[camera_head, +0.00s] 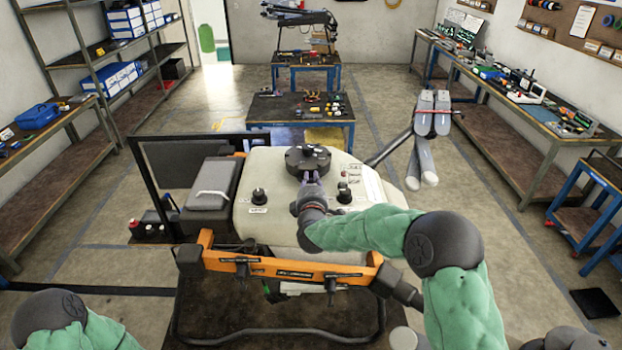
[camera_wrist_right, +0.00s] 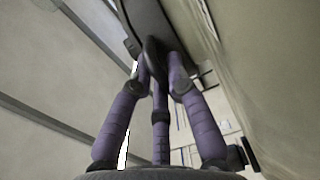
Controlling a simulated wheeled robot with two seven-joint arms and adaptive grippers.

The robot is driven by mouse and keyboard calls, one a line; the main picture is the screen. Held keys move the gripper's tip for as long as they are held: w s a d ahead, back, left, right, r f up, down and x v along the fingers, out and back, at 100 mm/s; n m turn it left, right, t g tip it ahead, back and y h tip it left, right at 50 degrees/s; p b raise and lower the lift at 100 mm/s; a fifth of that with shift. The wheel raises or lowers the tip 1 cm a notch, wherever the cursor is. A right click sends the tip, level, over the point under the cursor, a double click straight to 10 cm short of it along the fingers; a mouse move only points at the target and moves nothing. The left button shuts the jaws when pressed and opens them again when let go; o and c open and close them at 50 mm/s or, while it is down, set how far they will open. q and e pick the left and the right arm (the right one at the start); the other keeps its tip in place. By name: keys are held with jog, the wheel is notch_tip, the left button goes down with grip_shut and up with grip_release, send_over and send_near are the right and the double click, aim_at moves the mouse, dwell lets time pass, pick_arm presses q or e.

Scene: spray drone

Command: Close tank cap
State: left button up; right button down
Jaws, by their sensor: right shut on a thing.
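The tank (camera_head: 283,215) is a cream-white body on the drone frame in the middle of the head view. The dark round tank cap (camera_head: 308,160) sits on top of the tank; I cannot tell whether it is fully seated. My right gripper (camera_head: 311,177) reaches up to the near side of the cap and is shut on it. In the right wrist view the purple fingers (camera_wrist_right: 158,65) meet at the dark cap (camera_wrist_right: 150,22). The fingertips are partly hidden. In the head view my left arm shows at the lower left, but its gripper is not in view.
An orange frame bar (camera_head: 290,268) runs along the tank's front. A grey box (camera_head: 212,184) stands left of the tank, and folded grey drone arms (camera_head: 427,130) rise to its right. Workbenches and shelves line the walls. Small dark knobs (camera_head: 258,196) stand on the tank top.

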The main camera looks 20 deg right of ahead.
jog(key=shift+f, duration=0.35)
jog(key=c, duration=1.2)
grip_release()
jog(key=shift+s+a, duration=0.1)
jog(key=shift+s+r, duration=0.1)
jog(key=shift+s, duration=0.35)
jog(key=v, duration=1.1)
jog(key=shift+r, duration=0.15)
